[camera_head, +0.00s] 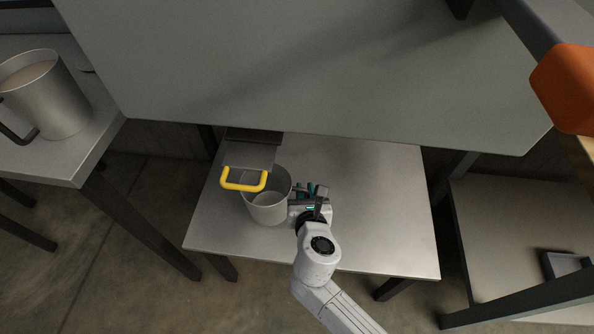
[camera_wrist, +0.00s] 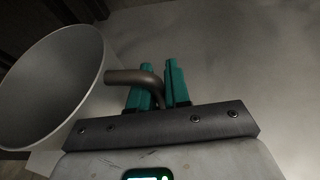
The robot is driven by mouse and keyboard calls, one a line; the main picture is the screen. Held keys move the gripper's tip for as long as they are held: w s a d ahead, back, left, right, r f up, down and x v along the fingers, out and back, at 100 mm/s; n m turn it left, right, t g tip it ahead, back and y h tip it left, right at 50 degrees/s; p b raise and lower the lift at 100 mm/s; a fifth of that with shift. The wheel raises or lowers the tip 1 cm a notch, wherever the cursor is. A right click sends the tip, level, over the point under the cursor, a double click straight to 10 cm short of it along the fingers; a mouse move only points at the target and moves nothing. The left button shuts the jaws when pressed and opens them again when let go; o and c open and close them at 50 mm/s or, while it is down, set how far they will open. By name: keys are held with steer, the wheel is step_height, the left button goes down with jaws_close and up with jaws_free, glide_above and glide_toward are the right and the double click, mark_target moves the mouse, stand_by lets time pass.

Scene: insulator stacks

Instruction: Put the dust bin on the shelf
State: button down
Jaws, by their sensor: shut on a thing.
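A grey, open-topped bin (camera_head: 268,211) shows over the low metal table (camera_head: 370,195), below the big grey board. I cannot tell whether its base touches the table. My gripper (camera_head: 311,193) is at its right side. In the wrist view the bin (camera_wrist: 50,90) is at the left, and its bent brown handle (camera_wrist: 135,77) runs to between the teal fingers of my gripper (camera_wrist: 160,88), which are shut on it. The bin's inside looks empty. No surface is clearly marked as the shelf; a low surface (camera_head: 500,215) stands at the right.
A flat grey piece with a yellow handle (camera_head: 243,185) overlaps the bin's rim. A second metal container (camera_head: 50,98) stands on the left table (camera_head: 85,140). The large board (camera_head: 300,70) hangs over the back. The low table's right half is clear. An orange block (camera_head: 568,90) is at upper right.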

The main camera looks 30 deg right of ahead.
steer(key=shift+r+b+x, duration=0.1)
steer(key=shift+b+x, duration=0.9)
steer(key=shift+x, duration=1.65)
steer(key=shift+r+b+x, duration=0.15)
steer(key=shift+b+x, duration=0.85)
steer(key=shift+x, duration=1.6)
steer(key=shift+w+f, duration=0.1)
steer(key=shift+f, duration=0.1)
steer(key=c, duration=1.1)
jaws_free()
steer(key=shift+r, duration=0.2)
steer(key=p+v, duration=0.4)
steer(key=v, duration=0.8)
